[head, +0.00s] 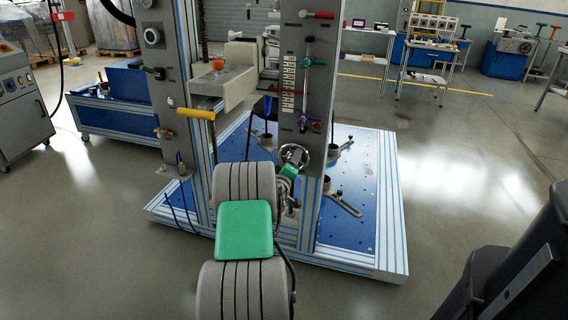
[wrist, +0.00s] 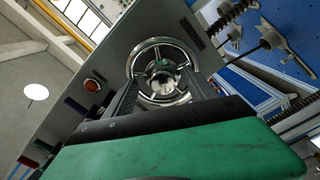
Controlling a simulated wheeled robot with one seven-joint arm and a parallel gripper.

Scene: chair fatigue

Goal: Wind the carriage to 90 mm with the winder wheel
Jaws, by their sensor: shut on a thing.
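The winder wheel (head: 294,153) is a chrome spoked wheel low on the front of the grey column. It also shows in the wrist view (wrist: 161,64), facing the camera. My gripper (head: 289,168) is at the wheel; in the wrist view its dark fingers (wrist: 164,90) reach to the wheel and are shut on it. The exact contact is partly hidden by the fingers. The carriage seems to be the beige block (head: 240,88) between the columns, above the wheel. A pale scale strip (head: 288,86) runs down the column; its figures are too small to read.
A yellow-handled bar (head: 196,113) sticks out left of the wheel. A purple knob (head: 309,122) and a teal lever (head: 312,61) sit above the wheel on the column. Open floor lies to the right.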

